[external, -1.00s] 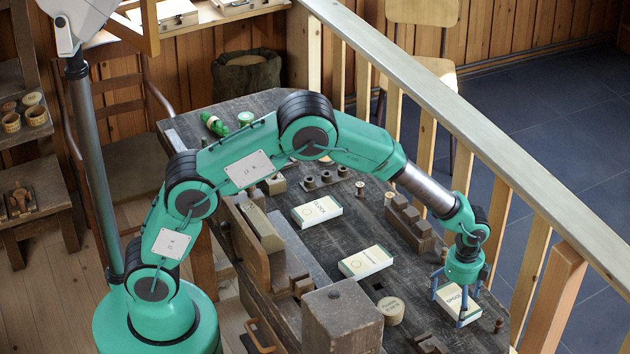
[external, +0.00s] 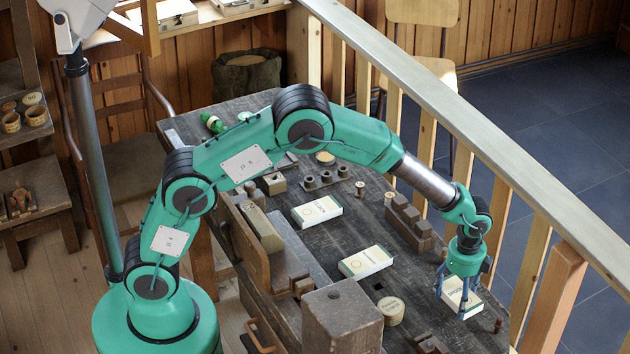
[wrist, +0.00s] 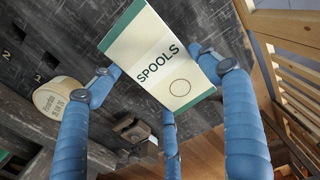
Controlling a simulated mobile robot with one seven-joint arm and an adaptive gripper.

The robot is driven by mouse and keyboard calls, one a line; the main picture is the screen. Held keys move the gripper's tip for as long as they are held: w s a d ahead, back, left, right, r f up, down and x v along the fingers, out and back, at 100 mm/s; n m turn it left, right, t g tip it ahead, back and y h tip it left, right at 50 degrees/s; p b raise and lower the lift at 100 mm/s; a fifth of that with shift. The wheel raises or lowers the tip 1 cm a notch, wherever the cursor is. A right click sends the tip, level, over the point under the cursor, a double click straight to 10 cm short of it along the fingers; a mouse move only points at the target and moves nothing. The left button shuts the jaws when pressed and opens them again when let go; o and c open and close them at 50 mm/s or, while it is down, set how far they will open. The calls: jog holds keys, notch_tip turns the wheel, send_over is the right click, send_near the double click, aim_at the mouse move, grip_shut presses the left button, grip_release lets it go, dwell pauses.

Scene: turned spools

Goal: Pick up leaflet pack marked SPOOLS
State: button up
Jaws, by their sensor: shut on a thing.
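The dark lettering faces the camera. In the external view my gripper (external: 461,298) is at the bench's right end, shut on the same pack (external: 455,284). The pack is tilted in the wrist view and appears a little above the bench top; its underside is hidden.
Two other white-and-green packs lie on the dark bench (external: 345,222): one nearer (external: 366,262), one farther (external: 317,211). A round lettered tin (external: 391,311), a stepped wooden block (external: 408,222) and a small spool (external: 498,325) stand nearby. A wooden railing (external: 500,165) runs along the right.

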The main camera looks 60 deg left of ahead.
aim_at(464, 304)
notch_tip(464, 304, up, 7)
jog(key=shift+r+p, duration=0.1)
jog(key=shift+p, duration=0.6)
